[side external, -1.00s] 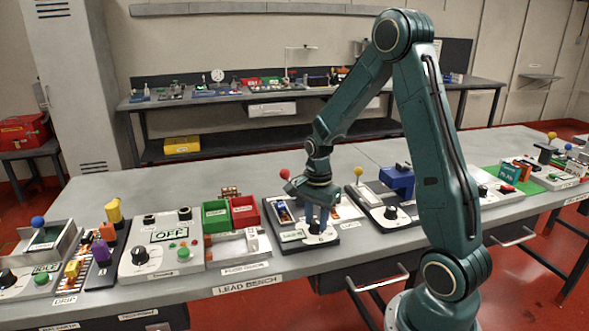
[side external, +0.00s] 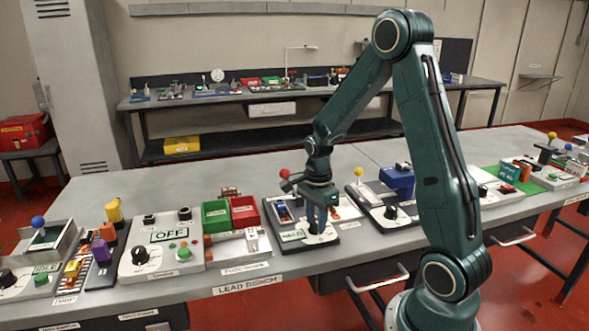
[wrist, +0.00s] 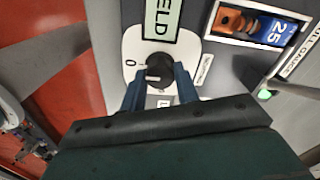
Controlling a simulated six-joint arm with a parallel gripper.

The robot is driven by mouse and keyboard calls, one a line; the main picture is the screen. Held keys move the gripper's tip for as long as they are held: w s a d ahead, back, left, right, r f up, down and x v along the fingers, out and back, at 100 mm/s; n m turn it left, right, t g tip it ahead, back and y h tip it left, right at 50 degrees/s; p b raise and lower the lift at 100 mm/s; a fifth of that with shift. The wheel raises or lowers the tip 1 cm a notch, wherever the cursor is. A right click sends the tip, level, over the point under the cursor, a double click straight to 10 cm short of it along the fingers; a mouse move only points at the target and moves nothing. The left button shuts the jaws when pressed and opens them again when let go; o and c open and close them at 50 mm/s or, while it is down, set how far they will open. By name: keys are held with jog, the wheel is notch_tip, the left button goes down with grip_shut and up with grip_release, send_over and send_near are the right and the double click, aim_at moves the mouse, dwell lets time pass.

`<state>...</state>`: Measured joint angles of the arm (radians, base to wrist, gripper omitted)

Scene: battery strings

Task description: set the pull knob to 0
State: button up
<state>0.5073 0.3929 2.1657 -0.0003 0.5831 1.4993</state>
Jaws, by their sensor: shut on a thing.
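The pull knob (wrist: 160,67) is black and sits on a white dial plate (wrist: 133,48) in the wrist view. A "0" is printed at the dial's left, with a small mark beside the knob. A pale line shows on the knob's lower left; its exact setting is hard to read. My gripper (wrist: 160,82) has its blue fingers on either side of the knob and is shut on it. In the side view my gripper (side external: 319,228) points down over the knob's panel (side external: 290,246) and mostly hides the knob.
A display ending in "ELD" (wrist: 161,20) is just above the dial. A window with a blue "25" block (wrist: 268,30) is at the upper right. A red ball-topped lever (side external: 284,173) stands close behind my gripper. Red and green bins (side external: 244,210) are to the left.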

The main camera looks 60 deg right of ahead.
aim_at(316, 221)
jog(key=o, duration=0.8)
jog(key=shift+r, duration=0.1)
jog(key=shift+r, duration=1.65)
